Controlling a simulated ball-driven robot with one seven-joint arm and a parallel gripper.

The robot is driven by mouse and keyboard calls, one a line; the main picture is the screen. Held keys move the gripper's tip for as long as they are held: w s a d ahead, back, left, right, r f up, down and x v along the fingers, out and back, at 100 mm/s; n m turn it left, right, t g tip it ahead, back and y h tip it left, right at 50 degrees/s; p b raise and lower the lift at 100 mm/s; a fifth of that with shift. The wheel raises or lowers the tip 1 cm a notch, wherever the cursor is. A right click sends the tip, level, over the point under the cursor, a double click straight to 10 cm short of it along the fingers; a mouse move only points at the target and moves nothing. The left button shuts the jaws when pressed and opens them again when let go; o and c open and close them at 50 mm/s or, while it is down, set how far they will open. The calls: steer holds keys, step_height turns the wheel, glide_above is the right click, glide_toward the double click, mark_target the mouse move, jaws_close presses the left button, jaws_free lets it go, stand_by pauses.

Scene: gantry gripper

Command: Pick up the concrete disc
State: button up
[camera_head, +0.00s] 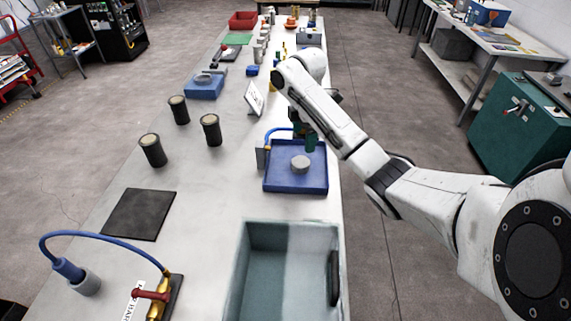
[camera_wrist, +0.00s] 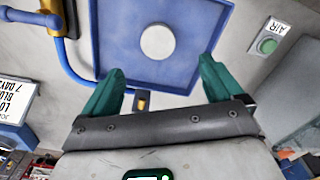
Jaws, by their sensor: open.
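The concrete disc (camera_head: 300,163) is a light grey, round, short piece lying in a blue tray (camera_head: 312,183). In the wrist view the disc (camera_wrist: 157,42) shows pale and round inside the blue tray (camera_wrist: 112,52), beyond my fingertips. My gripper (camera_wrist: 158,78) has two green fingers spread wide with nothing between them. In the head view my gripper (camera_head: 308,142) is above the far part of the tray, partly hidden by my arm. The disc is apart from the fingers.
A blue hose on a metal bracket (camera_head: 262,158) stands at the tray's left edge. Several dark cylinders (camera_head: 211,130) stand to the left, with a black mat (camera_head: 139,214) nearer. A grey bin (camera_head: 243,290) is in front. The table between them is clear.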

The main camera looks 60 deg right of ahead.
steer(key=b, duration=0.5)
glide_above(301, 162)
steer(key=shift+f, duration=3.25)
steer(key=shift+d+f, duration=0.1)
steer(key=shift+f, duration=2)
steer(key=c, duration=1.3)
steer(key=shift+o, duration=0.2)
steer(key=shift+r, duration=0.1)
